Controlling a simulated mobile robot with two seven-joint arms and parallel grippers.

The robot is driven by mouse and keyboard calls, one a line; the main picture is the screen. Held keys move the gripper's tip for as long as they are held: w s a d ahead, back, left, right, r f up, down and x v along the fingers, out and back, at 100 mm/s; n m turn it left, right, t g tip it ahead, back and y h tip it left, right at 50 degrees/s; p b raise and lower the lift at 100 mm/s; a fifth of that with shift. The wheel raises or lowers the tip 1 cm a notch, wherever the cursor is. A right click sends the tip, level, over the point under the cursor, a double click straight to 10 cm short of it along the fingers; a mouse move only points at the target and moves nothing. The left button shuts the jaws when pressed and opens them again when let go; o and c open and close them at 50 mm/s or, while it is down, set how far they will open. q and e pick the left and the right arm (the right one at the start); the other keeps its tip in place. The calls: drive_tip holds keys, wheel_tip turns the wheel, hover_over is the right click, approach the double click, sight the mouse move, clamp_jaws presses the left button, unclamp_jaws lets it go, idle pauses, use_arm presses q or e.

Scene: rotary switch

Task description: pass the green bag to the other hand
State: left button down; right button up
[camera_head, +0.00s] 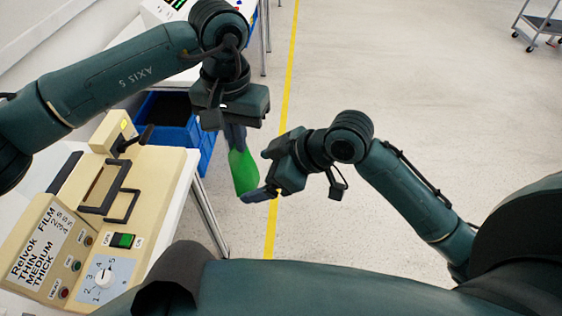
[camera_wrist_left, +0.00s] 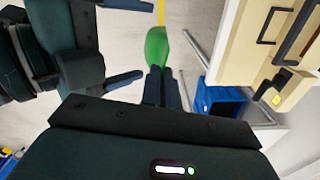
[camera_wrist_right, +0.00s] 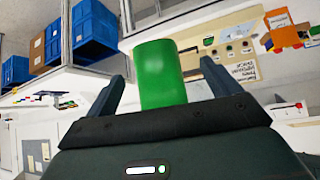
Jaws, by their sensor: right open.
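The green bag (camera_head: 242,172) hangs below my left gripper (camera_head: 236,138), whose fingers are close together on its upper end. The left wrist view shows the bag (camera_wrist_left: 157,46) at the tips of those fingers (camera_wrist_left: 161,78). My right gripper (camera_head: 254,180) is open beside the bag's lower part. In the right wrist view, the bag (camera_wrist_right: 162,75) stands between the two spread fingers, with a gap on each side. In the head view, one right finger shows near the bag's lower end; the other is hard to make out.
A beige machine (camera_head: 125,190) with a dial, buttons and a handle stands on a table at the left. A blue crate (camera_head: 170,118) is behind it. A cart (camera_head: 540,24) is far at the top right. The floor around the grippers is clear.

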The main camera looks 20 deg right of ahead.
sight(251, 178)
drive_tip(key=shift+x, duration=2.35)
drive_tip(key=c, duration=1)
use_arm(q)
drive_tip(key=c, duration=1.6)
unclamp_jaws()
use_arm(e)
drive_tip(key=shift+c, duration=0.4)
